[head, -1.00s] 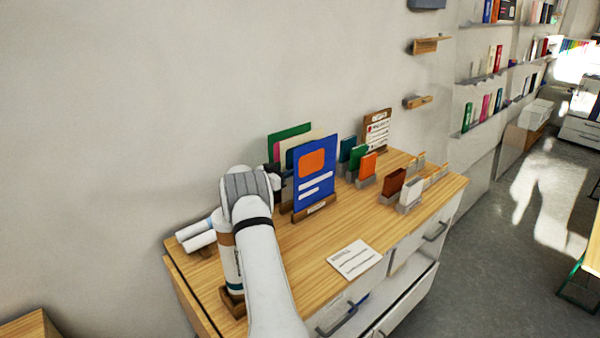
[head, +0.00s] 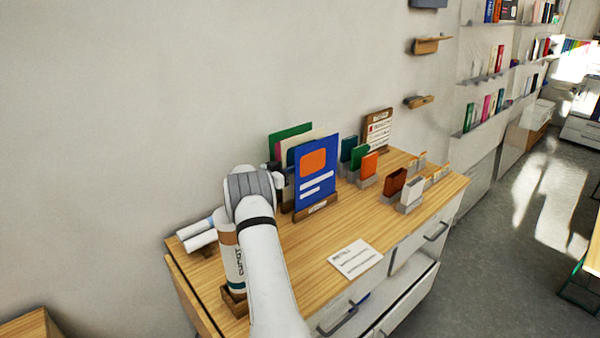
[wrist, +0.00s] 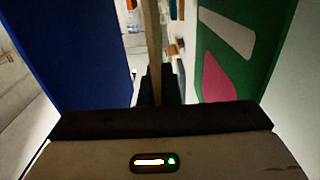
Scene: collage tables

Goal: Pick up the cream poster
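The cream poster (head: 318,134) stands in a row of posters on the wooden table, mostly hidden behind the blue poster (head: 327,172). My gripper (head: 281,177) is at the left side of this row in the head view, with its fingertips mostly hidden. In the wrist view, a thin beige upright edge, likely the cream poster (wrist: 154,35), runs between the two dark fingers of my gripper (wrist: 157,86). I cannot tell whether the fingers touch it. The blue poster also shows on the left there (wrist: 75,55).
The green poster (head: 290,132) is behind the cream one and shows at right in the wrist view (wrist: 235,60). A white card (head: 355,259) lies in front. Small coloured books (head: 369,165) stand to the right. White rolls (head: 196,234) and an upright bottle-like cylinder (head: 231,265) are left.

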